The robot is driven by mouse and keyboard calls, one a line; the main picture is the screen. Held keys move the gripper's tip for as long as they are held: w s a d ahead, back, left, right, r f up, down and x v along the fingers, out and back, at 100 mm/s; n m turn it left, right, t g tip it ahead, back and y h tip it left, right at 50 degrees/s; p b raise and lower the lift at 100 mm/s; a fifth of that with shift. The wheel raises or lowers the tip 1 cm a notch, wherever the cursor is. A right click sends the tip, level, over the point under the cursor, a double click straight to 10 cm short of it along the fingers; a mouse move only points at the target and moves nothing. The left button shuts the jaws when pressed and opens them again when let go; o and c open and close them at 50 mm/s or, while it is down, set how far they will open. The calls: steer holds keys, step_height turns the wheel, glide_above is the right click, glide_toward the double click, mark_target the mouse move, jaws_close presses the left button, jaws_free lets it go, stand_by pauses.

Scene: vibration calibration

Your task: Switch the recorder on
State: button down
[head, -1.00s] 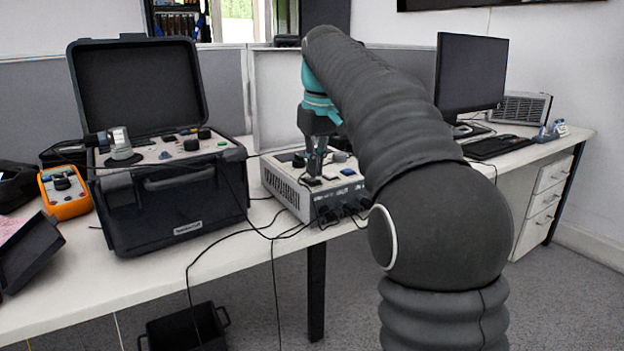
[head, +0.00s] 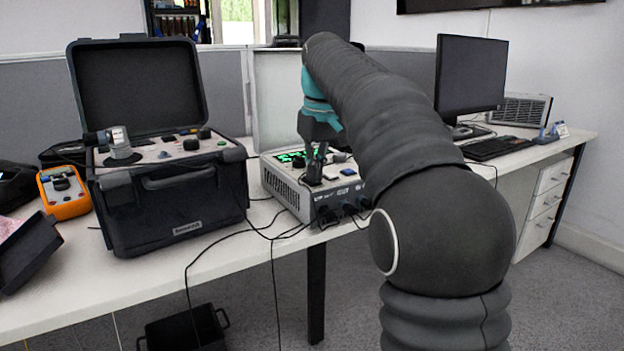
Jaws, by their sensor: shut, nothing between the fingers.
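The recorder is a light grey box (head: 285,191) on the table, right of the black case.
An open black case (head: 190,205) with a panel of knobs stands left of the recorder. An orange meter (head: 66,205) lies farther left. A monitor (head: 470,75) and keyboard (head: 492,148) are at the right. Cables hang over the table's front edge.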

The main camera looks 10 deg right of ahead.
steer(key=shift+r, duration=0.1)
step_height(320, 180, up, 5)
steer(key=p, duration=0.5)
steer(key=shift+f, duration=0.2)
steer(key=shift+r, duration=1.1)
steer(key=shift+s, duration=0.1)
steer(key=s+f+m+t, duration=0.1)
steer(key=s+f, duration=0.2)
steer(key=s, duration=0.5)
steer(key=s+f+m+t, duration=0.1)
steer(key=s+f, duration=0.2)
steer(key=s, duration=0.5)
steer(key=s+f+m+t, duration=0.1)
steer(key=s+f, duration=1.3)
steer(key=shift+f+m+t+h, duration=0.2)
steer(key=shift+m+t+h, duration=0.1)
steer(key=shift+t, duration=0.1)
